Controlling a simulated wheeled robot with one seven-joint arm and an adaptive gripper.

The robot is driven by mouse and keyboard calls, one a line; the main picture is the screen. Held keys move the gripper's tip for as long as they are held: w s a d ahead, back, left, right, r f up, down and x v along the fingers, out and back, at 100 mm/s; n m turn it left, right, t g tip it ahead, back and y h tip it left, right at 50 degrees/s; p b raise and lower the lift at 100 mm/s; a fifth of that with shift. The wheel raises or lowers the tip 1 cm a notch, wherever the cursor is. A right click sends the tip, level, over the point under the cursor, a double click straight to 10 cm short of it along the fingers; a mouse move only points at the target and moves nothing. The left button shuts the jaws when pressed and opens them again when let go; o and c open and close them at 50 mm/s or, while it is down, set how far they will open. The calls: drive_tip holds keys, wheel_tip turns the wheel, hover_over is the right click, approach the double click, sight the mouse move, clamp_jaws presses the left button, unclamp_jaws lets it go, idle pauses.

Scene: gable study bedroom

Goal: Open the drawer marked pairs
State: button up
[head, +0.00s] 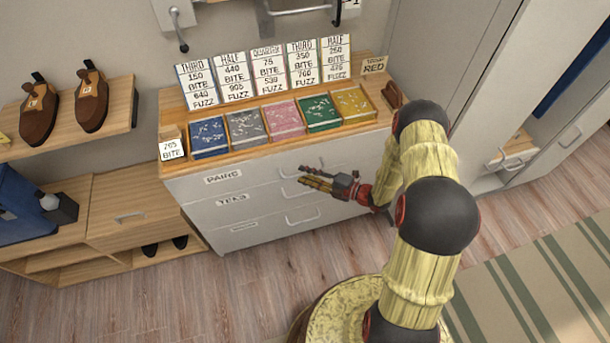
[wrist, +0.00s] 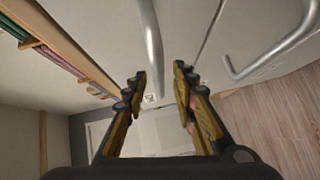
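The drawer marked pairs (head: 255,176) is the top one in the white cabinet, with its label (head: 223,177) at the left of its front. It looks shut. My gripper (head: 308,182) is in front of the cabinet, at the top drawer's handle, and partly covers the drawer fronts. In the wrist view, my gripper (wrist: 159,78) is open. A grey bar handle (wrist: 151,40) reaches down between its two fingers, and I cannot tell whether they touch it. Another bar handle (wrist: 262,68), seemingly of the drawer below, lies to the right, outside the fingers.
Two lower drawers, with labels (head: 232,199) and (head: 243,226), look shut. Coloured trays (head: 275,119) and price cards (head: 268,70) stand on the cabinet top. A wooden bench (head: 125,208) is at the left, a tall white wardrobe (head: 455,60) at the right. The floor (head: 200,290) in front is clear.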

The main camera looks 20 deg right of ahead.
drive_tip(key=shift+w+a, duration=0.3)
drive_tip(key=shift+c, duration=0.2)
clamp_jaws()
idle(0.7)
